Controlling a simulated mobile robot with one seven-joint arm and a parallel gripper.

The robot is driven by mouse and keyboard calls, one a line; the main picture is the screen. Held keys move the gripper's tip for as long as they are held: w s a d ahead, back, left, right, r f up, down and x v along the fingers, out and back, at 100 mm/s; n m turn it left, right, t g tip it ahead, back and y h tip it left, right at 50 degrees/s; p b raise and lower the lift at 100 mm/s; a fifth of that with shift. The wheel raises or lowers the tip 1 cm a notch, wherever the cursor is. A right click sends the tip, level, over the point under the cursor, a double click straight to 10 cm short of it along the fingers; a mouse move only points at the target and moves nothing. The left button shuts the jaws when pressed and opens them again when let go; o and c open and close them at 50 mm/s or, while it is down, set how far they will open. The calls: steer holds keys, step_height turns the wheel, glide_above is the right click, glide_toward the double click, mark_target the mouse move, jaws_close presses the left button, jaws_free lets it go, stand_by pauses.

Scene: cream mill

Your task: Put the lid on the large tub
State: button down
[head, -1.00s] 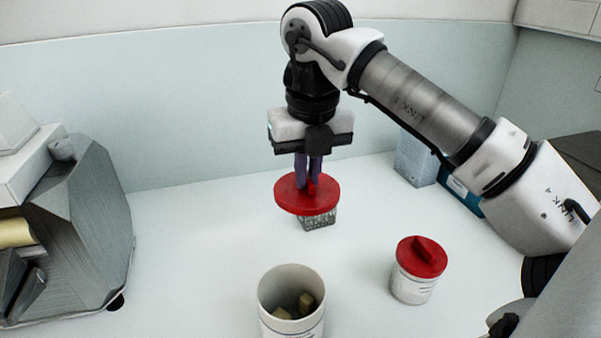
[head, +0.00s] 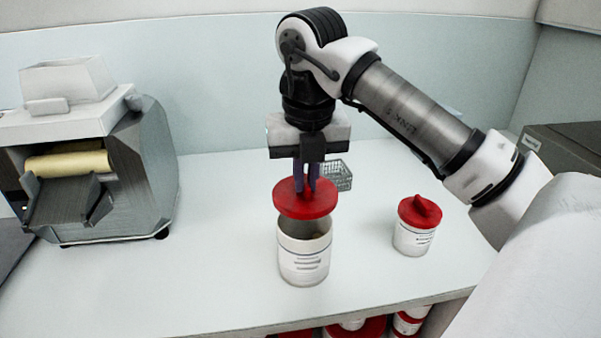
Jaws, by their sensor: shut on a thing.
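The large tub (head: 304,262) is a white open cylinder with a printed label, standing upright on the white counter. My gripper (head: 306,186) is shut on the lid's raised handle, with the fingers pointing straight down.
A smaller white tub with a red lid (head: 415,226) stands to the right. A small grey wire basket (head: 336,175) is behind the held lid. A grey machine with a roller (head: 95,160) fills the left. Several red-lidded tubs (head: 407,323) sit below the counter's front edge.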

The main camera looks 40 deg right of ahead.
mark_target(305, 199)
steer(key=shift+f+b, duration=1.7)
steer(key=shift+f, duration=0.6)
steer(key=shift+f+b, duration=0.6)
steer(key=shift+b, duration=0.45)
stand_by(1.0)
steer(key=c, duration=1)
jaws_free()
steer(key=shift+r+p, duration=1.55)
steer(key=shift+r, duration=0.75)
steer(key=shift+c, duration=0.4)
